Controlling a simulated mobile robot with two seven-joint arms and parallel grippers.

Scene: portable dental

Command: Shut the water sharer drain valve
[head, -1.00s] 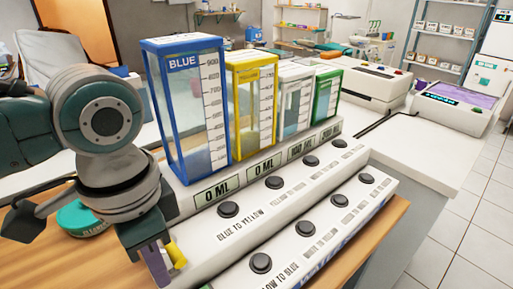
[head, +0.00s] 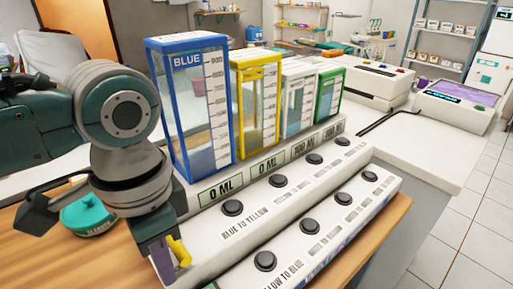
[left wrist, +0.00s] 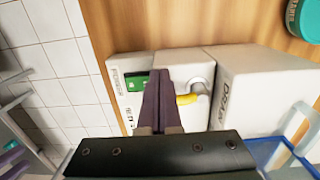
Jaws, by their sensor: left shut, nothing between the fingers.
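The water sharer (head: 215,222) is a long white unit bearing blue, yellow, white and green tanks and rows of round black buttons. The drain valve's yellow lever (head: 179,251) is at the unit's near left end. In the left wrist view the yellow lever (left wrist: 187,99) lies roughly crosswise below a grey round fitting, beside a block face with partly readable "DRAI" lettering. My left gripper (head: 163,262) is shut and empty, just left of the lever. Its fingers (left wrist: 158,100) are close beside the lever's end; I cannot tell whether they touch.
The blue tank (head: 190,110) stands close to my left arm. A teal round container (head: 88,215) sits on the wooden table to the left. White devices (head: 365,88) stand on the counter behind. In the left wrist view, a green-marked panel (left wrist: 137,84) is left of the fingers.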

